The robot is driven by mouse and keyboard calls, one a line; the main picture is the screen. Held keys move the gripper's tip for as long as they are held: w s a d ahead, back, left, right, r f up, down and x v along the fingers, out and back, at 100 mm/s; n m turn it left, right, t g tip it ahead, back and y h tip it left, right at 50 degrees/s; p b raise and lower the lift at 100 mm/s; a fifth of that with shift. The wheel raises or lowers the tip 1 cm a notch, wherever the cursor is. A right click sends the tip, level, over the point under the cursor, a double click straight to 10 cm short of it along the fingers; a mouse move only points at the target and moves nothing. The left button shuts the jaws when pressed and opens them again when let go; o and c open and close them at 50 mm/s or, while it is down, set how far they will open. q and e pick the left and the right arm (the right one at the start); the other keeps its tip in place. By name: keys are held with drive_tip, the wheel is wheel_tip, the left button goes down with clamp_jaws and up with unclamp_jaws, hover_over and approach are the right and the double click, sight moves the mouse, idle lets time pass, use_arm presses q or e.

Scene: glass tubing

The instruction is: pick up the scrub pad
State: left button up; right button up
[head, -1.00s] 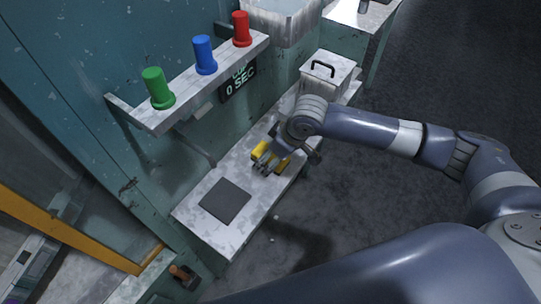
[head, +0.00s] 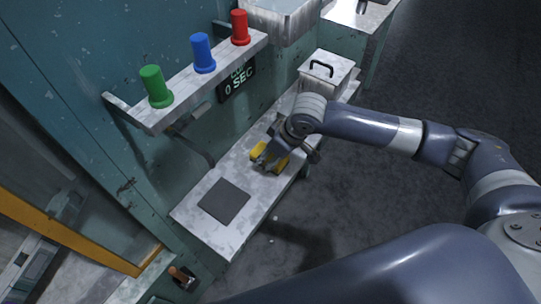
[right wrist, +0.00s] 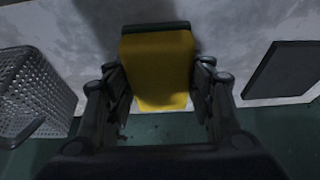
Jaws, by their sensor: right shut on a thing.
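The scrub pad (right wrist: 157,68) is yellow with a dark strip along one end. In the right wrist view it sits between the two fingers of my right gripper (right wrist: 160,90), which is shut on it. In the head view my right gripper (head: 268,160) is over the pale shelf, and yellow parts of the scrub pad (head: 258,149) show on both sides of the fingers. The gripper hides the pad's middle. I cannot tell whether the pad touches the shelf. My left gripper is not in view.
The pale shelf (head: 237,167) holds a dark square mat (head: 224,201) and a lidded box with a black handle (head: 326,72). A perforated basket (right wrist: 35,88) is at the left of the wrist view. Green, blue and red cups stand on a ledge (head: 188,88) above.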

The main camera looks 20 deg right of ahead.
sight(271, 155)
wheel_tip(271, 155, up, 3)
drive_tip(key=shift+w+d+r+b, duration=0.1)
drive_tip(key=shift+b, duration=0.35)
drive_tip(key=s+a+b, duration=0.1)
drive_tip(key=s+a, duration=0.2)
drive_tip(key=s, duration=0.1)
drive_tip(key=s+a+r, duration=0.1)
drive_tip(key=s+a, duration=0.2)
drive_tip(key=s, duration=0.1)
drive_tip(key=s+a+b, duration=0.1)
drive_tip(key=s+a, duration=0.2)
drive_tip(key=s, duration=0.1)
drive_tip(key=shift+s+a+r+b, duration=0.3)
drive_tip(key=shift+s+a+r, duration=0.1)
drive_tip(key=o, duration=0.5)
drive_tip(key=c, duration=0.4)
